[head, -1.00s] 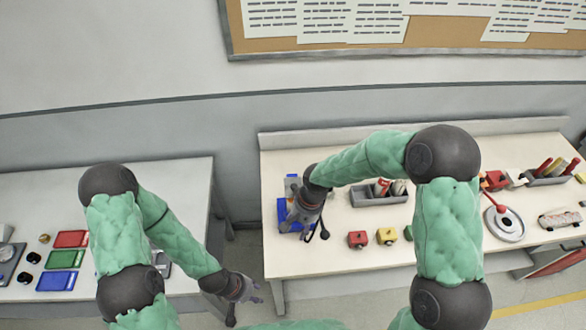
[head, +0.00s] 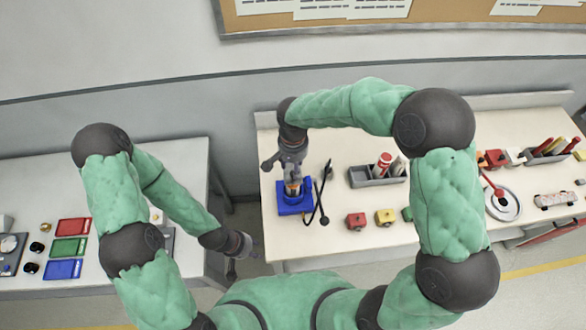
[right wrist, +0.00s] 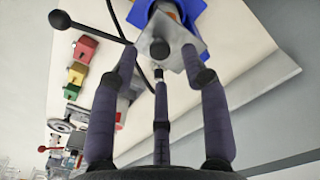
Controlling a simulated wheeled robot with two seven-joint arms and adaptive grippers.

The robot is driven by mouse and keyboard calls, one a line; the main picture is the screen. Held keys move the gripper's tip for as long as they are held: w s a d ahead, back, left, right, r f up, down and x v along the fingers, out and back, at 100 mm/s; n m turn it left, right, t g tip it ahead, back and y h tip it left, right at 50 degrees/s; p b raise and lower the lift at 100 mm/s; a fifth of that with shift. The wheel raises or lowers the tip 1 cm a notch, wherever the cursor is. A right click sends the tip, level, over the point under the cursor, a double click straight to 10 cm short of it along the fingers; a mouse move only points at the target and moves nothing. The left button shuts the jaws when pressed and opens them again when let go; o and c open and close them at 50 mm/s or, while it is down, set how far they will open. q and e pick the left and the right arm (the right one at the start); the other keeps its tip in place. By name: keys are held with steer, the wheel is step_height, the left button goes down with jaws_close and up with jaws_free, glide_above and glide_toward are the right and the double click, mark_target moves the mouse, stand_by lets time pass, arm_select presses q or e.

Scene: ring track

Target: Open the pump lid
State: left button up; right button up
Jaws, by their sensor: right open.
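The pump (head: 295,203) has a blue base and stands near the left end of the right-hand table. In the right wrist view its grey lid plate (right wrist: 182,38) with a round dark knob (right wrist: 159,49) lies just ahead of the fingers. A black rod with a ball end (right wrist: 60,19) sticks out to the left there. My right gripper (head: 292,170) points down over the pump. In the right wrist view its fingers (right wrist: 160,62) are spread, with the knob between their tips. Contact cannot be told. My left gripper (head: 239,262) hangs between the tables, its fingers too small to read.
A grey tray with a red-and-white can (head: 377,175) stands right of the pump. Small red (head: 355,221) and yellow (head: 386,218) blocks lie nearer the front. The left table (head: 110,170) holds coloured trays. Bare tabletop lies in front of the pump.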

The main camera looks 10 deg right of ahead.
steer(key=shift+f, duration=1.5)
jaws_close()
